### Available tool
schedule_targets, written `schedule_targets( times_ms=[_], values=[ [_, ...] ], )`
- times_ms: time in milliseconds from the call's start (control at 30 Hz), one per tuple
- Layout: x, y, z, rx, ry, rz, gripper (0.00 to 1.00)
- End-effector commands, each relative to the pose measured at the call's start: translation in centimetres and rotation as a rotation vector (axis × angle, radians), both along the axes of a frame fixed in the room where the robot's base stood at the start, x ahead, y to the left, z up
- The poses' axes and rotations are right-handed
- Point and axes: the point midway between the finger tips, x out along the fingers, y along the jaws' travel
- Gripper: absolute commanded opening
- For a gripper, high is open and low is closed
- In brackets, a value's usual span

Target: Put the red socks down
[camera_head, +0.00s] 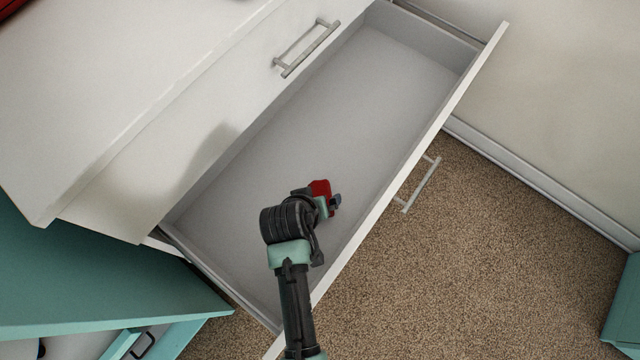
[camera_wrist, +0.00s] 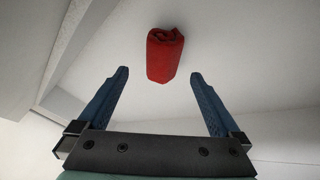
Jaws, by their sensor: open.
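The red socks (camera_wrist: 164,54), a small rolled bundle, lie on the floor of the open white drawer (camera_head: 400,75). In the wrist view they are ahead of my gripper (camera_wrist: 160,88), roughly centred between its spread blue fingers and beyond the tips, with no finger touching them. In the head view the red socks (camera_head: 320,187) show partly beside my gripper (camera_head: 334,204), which is inside the drawer near its front wall. My wrist and gripper hide part of them there. My gripper is open and empty.
The rest of the drawer floor is empty. A closed drawer with a bar handle (camera_head: 306,48) is above it. The open drawer's front handle (camera_head: 420,185) juts over brown carpet (camera_head: 470,260). Teal furniture (camera_head: 90,270) stands at lower left, another teal piece (camera_head: 625,310) at lower right.

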Motion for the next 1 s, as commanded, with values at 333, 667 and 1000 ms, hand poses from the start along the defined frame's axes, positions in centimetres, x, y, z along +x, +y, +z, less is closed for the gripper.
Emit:
schedule_targets(
  times_ms=[333, 667, 1000],
  values=[
    [-1.9, 0.8, 4.4, 0.000, -0.001, 0.001, 1.00],
    [3.9, 1.5, 10.6, 0.056, -0.194, -0.001, 1.00],
    [15.7, 1.4, 40.4, 0.222, -0.966, 0.028, 1.00]
  ],
)
